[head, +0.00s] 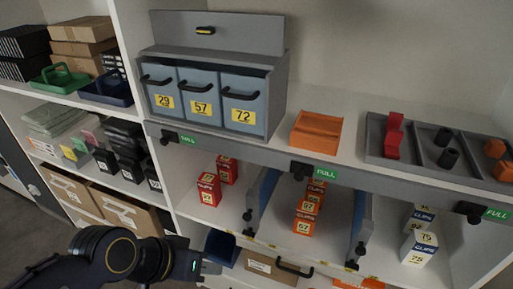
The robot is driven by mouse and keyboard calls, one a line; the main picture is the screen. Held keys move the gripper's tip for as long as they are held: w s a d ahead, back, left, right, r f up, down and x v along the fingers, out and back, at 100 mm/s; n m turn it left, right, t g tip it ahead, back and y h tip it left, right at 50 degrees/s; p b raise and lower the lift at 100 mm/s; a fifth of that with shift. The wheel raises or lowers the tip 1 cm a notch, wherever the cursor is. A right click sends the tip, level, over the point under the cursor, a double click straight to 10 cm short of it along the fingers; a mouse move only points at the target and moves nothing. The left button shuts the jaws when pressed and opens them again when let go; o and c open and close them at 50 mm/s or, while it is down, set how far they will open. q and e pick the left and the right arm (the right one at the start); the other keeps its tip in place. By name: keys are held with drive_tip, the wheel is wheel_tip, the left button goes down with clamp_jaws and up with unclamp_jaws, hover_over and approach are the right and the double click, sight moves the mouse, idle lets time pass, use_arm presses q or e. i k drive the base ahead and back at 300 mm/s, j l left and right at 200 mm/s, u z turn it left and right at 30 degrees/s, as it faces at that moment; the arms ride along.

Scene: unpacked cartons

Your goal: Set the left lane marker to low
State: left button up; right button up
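The left lane marker (169,138) is a black knobbed piece on the grey shelf edge, at the left end of the lanes. A green label (188,140) beside it reads FULL. Similar markers sit at the middle lane (300,170) and the right lane (474,211), each beside a green FULL label. My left gripper (208,267) is low in the head view, below and apart from the left marker; its fingers are too unclear to tell open from shut. My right gripper is not in view.
Red boxes (209,188) stand in the left lane, orange boxes (306,212) in the middle, white-and-blue boxes (419,248) at right. Lane dividers (361,228) jut forward with black knobs. Above are a drawer unit (276,90), an orange box (317,132) and a grey tray (374,135).

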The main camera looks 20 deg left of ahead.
sight(168, 136)
drive_tip(key=u, duration=1.4)
